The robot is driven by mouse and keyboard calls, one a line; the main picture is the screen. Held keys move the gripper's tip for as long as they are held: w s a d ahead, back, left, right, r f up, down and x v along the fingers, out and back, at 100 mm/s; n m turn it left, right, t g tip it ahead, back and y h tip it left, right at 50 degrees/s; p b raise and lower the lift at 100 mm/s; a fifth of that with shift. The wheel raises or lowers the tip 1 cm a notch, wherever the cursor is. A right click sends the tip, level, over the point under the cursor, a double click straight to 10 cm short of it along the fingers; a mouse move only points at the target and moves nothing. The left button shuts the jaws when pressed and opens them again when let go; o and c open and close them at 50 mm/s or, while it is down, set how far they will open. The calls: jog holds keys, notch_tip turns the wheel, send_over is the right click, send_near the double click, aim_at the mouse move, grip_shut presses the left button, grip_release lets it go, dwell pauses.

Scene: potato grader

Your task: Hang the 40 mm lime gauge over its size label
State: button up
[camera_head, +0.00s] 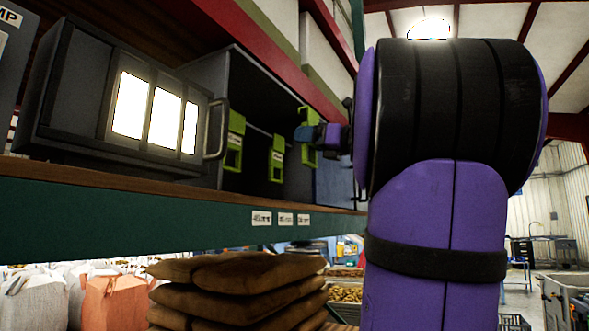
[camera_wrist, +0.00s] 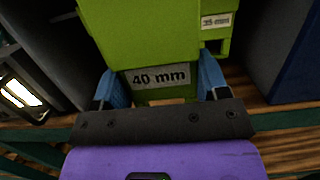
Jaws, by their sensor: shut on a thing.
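My gripper (camera_head: 308,134) is shut on the lime gauge (camera_head: 307,155) at the right end of a row in a dark open bay. In the wrist view my gripper's blue fingers (camera_wrist: 161,84) hold this gauge (camera_wrist: 140,30) from both sides, and its plate reads 40 mm. Two other lime gauges, a left one (camera_head: 235,140) and a middle one (camera_head: 276,160), hang in the bay. One lime gauge behind mine, marked 35 mm (camera_wrist: 215,22), shows in the wrist view. I cannot tell whether the held gauge touches the rail (camera_head: 259,130). Small white labels (camera_head: 285,219) on the beam are too small to read.
A dark cabinet (camera_head: 85,100) with lit panels and a handle (camera_head: 216,130) stands left of the bay. The wooden shelf (camera_head: 130,178) and green beam (camera_head: 150,215) run below. Stacked brown sacks (camera_head: 240,285) lie under the beam. My arm covers the right middle.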

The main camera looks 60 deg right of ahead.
jog(key=shift+a+r, duration=0.35)
jog(key=w+a+f, duration=0.1)
jog(key=w, duration=1.4)
jog(key=shift+w+f, duration=0.3)
jog(key=shift+w, duration=0.05)
dwell(0.8)
jog(key=shift+a, duration=0.1)
jog(key=o, duration=0.9)
jog(key=shift+o, duration=0.2)
